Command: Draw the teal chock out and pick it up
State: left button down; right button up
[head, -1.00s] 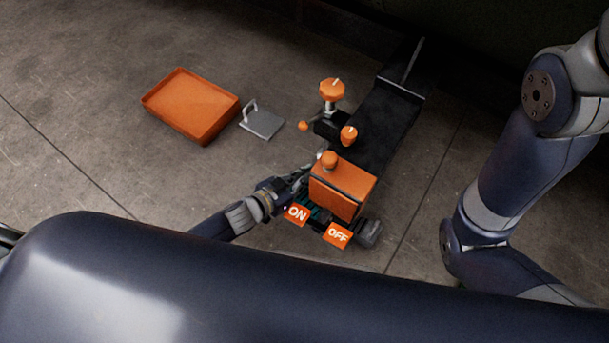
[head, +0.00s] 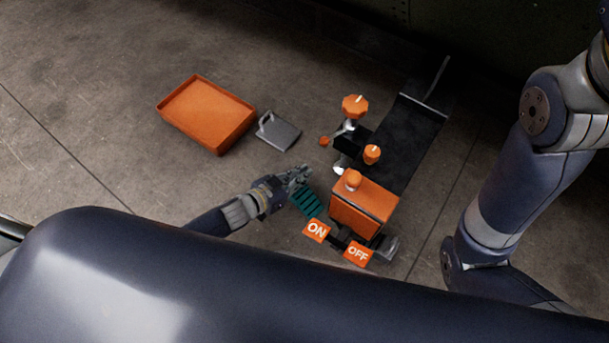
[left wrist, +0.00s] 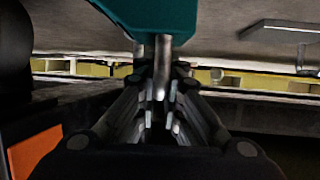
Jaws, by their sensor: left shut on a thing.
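The teal chock (head: 306,201) is a ribbed wedge, just left of the orange jack-like machine (head: 363,207) with the ON and OFF pedals in the head view. My left gripper (head: 298,178) is at the chock's upper end, shut on it. In the left wrist view the chock (left wrist: 150,14) fills the top middle, with a metal pin hanging from it between my fingers (left wrist: 158,90). The chock's far side is out of that view. My right arm shows at the right of the head view, but its gripper is not in view.
An orange tray (head: 206,112) lies on the floor to the upper left, with a grey plate with a handle (head: 279,133) beside it. Orange knobs (head: 355,106) stand at the machine's far end. The floor left of the gripper is clear.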

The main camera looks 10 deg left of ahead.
pick_arm(q)
jog(key=shift+w+a+f, duration=0.1)
jog(key=shift+w+a, duration=0.15)
jog(key=shift+a, duration=0.35)
jog(key=c, duration=1.7)
grip_release()
jog(key=shift+o, duration=0.2)
jog(key=shift+s, duration=0.1)
jog(key=v, duration=1.2)
jog(key=shift+f, duration=0.1)
